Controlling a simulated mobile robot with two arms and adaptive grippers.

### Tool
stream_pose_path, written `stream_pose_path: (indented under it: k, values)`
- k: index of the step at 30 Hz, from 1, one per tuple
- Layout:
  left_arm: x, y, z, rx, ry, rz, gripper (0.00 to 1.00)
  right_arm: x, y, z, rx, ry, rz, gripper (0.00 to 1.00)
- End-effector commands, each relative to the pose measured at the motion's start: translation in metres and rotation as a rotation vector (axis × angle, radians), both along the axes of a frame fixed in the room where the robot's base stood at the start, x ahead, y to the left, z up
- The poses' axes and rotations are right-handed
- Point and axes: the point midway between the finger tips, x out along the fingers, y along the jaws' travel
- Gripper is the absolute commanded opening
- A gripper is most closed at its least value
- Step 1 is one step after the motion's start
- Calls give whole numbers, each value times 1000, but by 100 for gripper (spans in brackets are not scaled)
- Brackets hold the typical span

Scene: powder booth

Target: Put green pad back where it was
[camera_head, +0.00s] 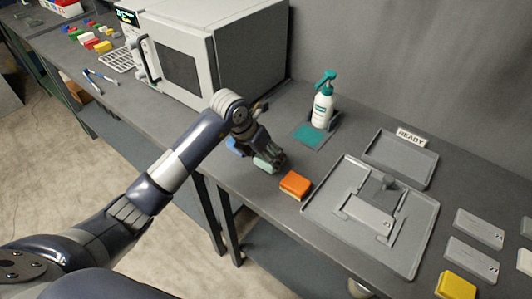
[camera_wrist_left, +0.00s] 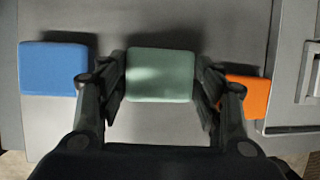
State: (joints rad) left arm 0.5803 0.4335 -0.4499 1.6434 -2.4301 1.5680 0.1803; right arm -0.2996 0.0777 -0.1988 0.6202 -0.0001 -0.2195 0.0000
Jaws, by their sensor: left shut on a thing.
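The green pad (camera_wrist_left: 160,75) is between the two fingers of my left gripper (camera_wrist_left: 161,85) in the left wrist view, and the gripper is shut on it. In the head view the green pad (camera_head: 268,163) shows at the tip of my left gripper (camera_head: 265,156), over the front part of the bench. I cannot tell whether the pad touches the bench top. A blue pad (camera_wrist_left: 57,68) lies to its left and an orange pad (camera_wrist_left: 246,96) to its right. My right gripper is not in view.
A grey tray (camera_head: 425,240) with plates lies right of the orange pad (camera_head: 295,185). A spray bottle (camera_head: 322,108) stands behind, by a teal mat (camera_head: 309,136). A white oven-like box (camera_head: 200,55) stands at the back left. A yellow pad (camera_head: 456,285) lies at the front right.

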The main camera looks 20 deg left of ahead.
Motion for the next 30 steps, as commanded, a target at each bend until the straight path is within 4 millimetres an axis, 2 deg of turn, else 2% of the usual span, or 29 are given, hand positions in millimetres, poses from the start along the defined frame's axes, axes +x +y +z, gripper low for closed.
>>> stream_pose_path:
  k: [8,9,12,24,30]
  values:
    - [0,0,-4,0,-2,1,38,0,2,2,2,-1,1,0]
    - [0,0,-5,0,-2,1,63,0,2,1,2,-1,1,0]
    - [0,0,-4,0,-2,1,82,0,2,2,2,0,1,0]
    - [0,1,-2,0,-3,1,82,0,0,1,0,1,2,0]
    - [-8,8,22,2,-7,-1,82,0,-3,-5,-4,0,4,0]
